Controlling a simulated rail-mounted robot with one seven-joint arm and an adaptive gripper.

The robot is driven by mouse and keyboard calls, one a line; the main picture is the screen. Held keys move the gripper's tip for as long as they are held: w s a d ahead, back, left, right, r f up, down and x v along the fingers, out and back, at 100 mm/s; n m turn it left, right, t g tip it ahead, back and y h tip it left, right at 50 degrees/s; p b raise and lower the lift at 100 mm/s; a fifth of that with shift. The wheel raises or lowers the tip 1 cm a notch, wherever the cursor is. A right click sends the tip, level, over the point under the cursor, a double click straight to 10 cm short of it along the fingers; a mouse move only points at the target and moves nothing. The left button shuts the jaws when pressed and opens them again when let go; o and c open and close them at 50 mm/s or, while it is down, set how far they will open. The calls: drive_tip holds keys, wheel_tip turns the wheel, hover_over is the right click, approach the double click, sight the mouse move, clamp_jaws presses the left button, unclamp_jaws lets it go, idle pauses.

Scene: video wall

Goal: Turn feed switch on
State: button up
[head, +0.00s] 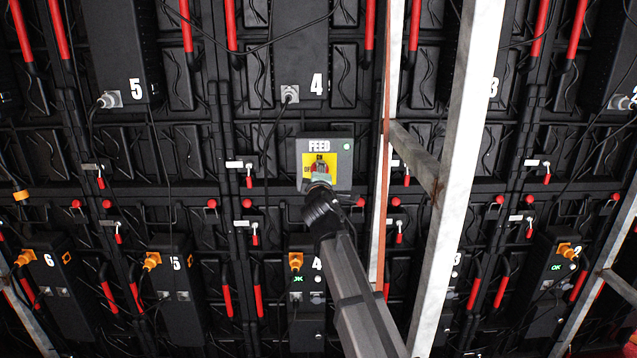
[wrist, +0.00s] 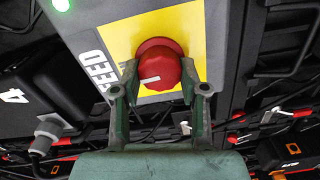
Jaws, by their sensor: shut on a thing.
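The feed switch is a grey box (head: 342,176) marked FEED on the panel wall, with a yellow plate (head: 306,160) and a red knob. In the wrist view the red knob (wrist: 160,62) shows clearly, with a short white mark on its face. My gripper (head: 320,178) reaches up to the knob from below. In the wrist view its two green fingers (wrist: 153,84) are shut on the knob, one on each side. The gripper hides part of the plate's lettering, and I cannot tell which label the mark points to. A green light (head: 347,146) is lit on the box.
A pale metal upright (head: 462,150) with a crossbar (head: 414,155) stands just right of the switch and my arm. Black cables (head: 268,130) hang to the left. Numbered black units (head: 302,60) and red handles cover the wall around.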

drive_tip(key=shift+m+b, duration=0.3)
drive_tip(key=shift+m, duration=0.1)
drive_tip(key=o, duration=1.1)
drive_tip(key=shift+o, duration=0.2)
drive_tip(key=s+d, duration=0.1)
drive_tip(key=s, duration=1.1)
drive_tip(key=shift+d, duration=0.2)
